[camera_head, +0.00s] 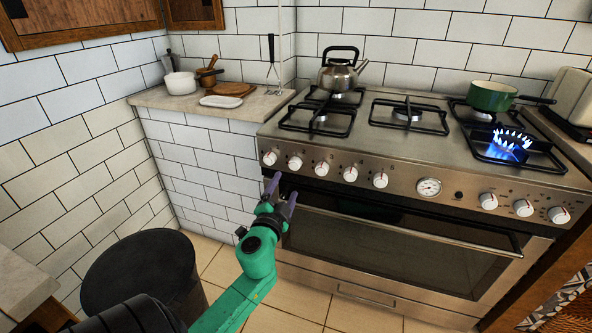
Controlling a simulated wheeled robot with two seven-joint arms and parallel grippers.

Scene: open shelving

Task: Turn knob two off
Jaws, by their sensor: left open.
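The stove's front panel carries a row of white knobs. The second knob from the left (295,163) sits between the leftmost knob (269,158) and the third (322,168). A blue flame burns on the front right burner (508,148). Three more knobs (523,208) sit at the panel's right end. My left gripper (281,192) has purple fingers spread apart, with nothing between them. It appears just below the two leftmost knobs, apart from them. My right gripper is out of view.
The oven handle (410,232) runs across the oven door below the panel. A kettle (339,75) and a green pot (492,96) stand on the rear burners. A dark round bin (140,268) stands at lower left. A tiled counter (165,97) adjoins the stove's left side.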

